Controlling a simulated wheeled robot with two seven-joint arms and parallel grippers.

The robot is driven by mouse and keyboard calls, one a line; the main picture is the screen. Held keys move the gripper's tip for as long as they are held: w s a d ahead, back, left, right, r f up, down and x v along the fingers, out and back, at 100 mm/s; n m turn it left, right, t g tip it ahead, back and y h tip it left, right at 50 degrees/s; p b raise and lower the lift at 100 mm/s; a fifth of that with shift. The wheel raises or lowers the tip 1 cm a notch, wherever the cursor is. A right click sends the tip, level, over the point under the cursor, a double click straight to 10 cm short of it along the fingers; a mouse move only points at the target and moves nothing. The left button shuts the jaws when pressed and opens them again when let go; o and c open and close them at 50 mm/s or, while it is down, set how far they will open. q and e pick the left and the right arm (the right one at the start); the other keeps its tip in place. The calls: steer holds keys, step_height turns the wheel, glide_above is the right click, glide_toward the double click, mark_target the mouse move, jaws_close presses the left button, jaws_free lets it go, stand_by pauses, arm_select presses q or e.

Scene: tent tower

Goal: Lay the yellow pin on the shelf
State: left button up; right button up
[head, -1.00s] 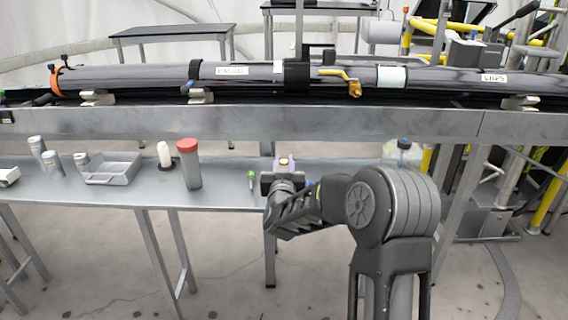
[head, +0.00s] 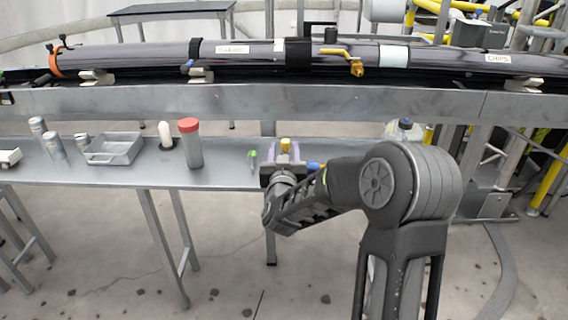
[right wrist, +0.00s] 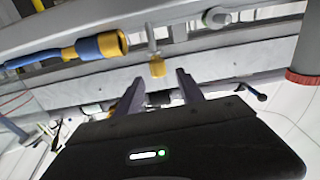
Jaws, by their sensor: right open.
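The yellow pin (head: 286,145) shows between the purple fingers of my right gripper (head: 284,152) in the head view, at the right part of the grey shelf (head: 225,174). In the right wrist view the pin's yellow end (right wrist: 157,67) shows just past the fingertips, with a grey shaft joined to it. The right gripper (right wrist: 158,84) is open, with a finger on either side of the pin's line. I cannot tell whether either finger touches it. My left gripper is not in view.
A green-ended piece (head: 252,158) stands left of my right gripper, and a blue-and-yellow piece (right wrist: 100,46) is on the other side. A red-capped jar (head: 191,145), a white-topped piece (head: 166,135) and a grey tray (head: 115,150) stand further left. A long metal beam (head: 200,104) runs behind.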

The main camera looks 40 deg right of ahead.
steer(key=v, duration=0.7)
stand_by(0.4)
